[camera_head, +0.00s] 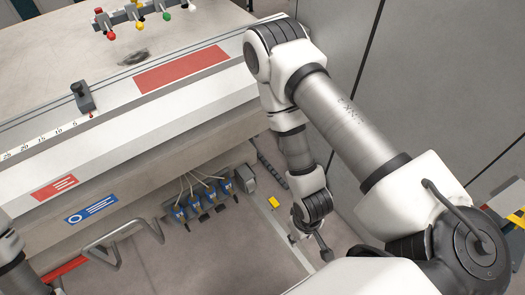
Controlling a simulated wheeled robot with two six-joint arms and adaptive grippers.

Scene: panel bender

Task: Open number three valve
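A row of small blue valve-like units (203,203) with thin hoses and dark lower parts sits under the front edge of the machine (110,165). Their markings are too small to read, so I cannot tell which is number three. My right arm reaches down from the upper middle. Its end, with the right gripper (312,232), is to the right of the blue units and apart from them. Its fingers are small and partly hidden by the wrist, so their opening is unclear. Only a link of my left arm shows at the left edge; its gripper is out of view.
Levers with red, yellow, green and white knobs (138,15) stand at the top. A grey bent handle (124,238) juts out at the lower left. A grey cabinet wall (440,90) bounds the right. Open floor (225,262) lies below the units.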

